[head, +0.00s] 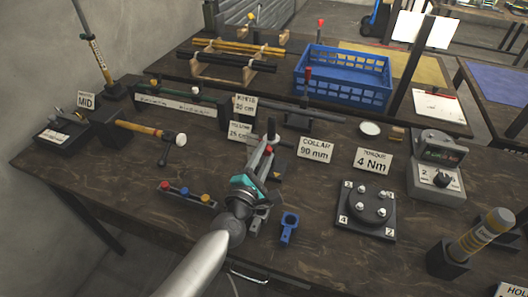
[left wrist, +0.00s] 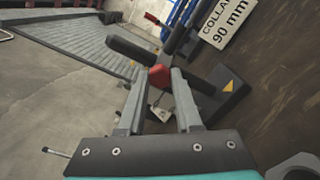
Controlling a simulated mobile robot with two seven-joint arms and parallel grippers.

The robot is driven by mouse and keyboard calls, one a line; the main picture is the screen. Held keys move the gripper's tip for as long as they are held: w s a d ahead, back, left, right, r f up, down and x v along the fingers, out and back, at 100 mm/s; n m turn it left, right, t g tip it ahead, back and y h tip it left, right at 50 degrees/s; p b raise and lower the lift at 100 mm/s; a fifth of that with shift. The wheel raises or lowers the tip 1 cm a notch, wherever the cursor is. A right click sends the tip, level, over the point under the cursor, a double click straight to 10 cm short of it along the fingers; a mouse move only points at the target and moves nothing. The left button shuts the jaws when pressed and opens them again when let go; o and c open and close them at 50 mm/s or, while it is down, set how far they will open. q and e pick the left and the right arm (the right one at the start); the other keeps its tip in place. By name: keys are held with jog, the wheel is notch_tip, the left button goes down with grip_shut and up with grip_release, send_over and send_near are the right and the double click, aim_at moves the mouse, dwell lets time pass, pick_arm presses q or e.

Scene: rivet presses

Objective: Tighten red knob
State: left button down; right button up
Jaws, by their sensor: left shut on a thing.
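The red knob (left wrist: 159,77) shows in the left wrist view between my two fingertips. It belongs to a dark stand with a post and a base that has a yellow triangle mark. My left gripper (left wrist: 157,88) is shut on the knob, one finger on each side. In the head view, my left gripper (head: 262,162) reaches the same stand (head: 278,168) at the table's middle, and a small part of the red knob (head: 268,149) shows at the fingertips. My right gripper is in neither view.
The "COLLAR 90 mm" sign (head: 315,149) stands close right of the stand. A tray of coloured pegs (head: 187,194) lies left of my arm, a blue bracket (head: 289,228) right of it. Farther right are a numbered plate (head: 367,229) and a torque device (head: 437,165).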

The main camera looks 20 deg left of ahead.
pick_arm(q)
jog(key=m+p, duration=0.1)
jog(key=m, duration=0.3)
jog(key=shift+r+m+p, duration=0.15)
jog(key=shift+m+p, duration=0.85)
jog(key=shift+m, duration=1.1)
jog(key=c, duration=0.6)
grip_release()
jog(key=s+p, duration=0.1)
jog(key=s, duration=1.4)
jog(key=shift+a, duration=0.25)
jog(key=shift+s, duration=0.1)
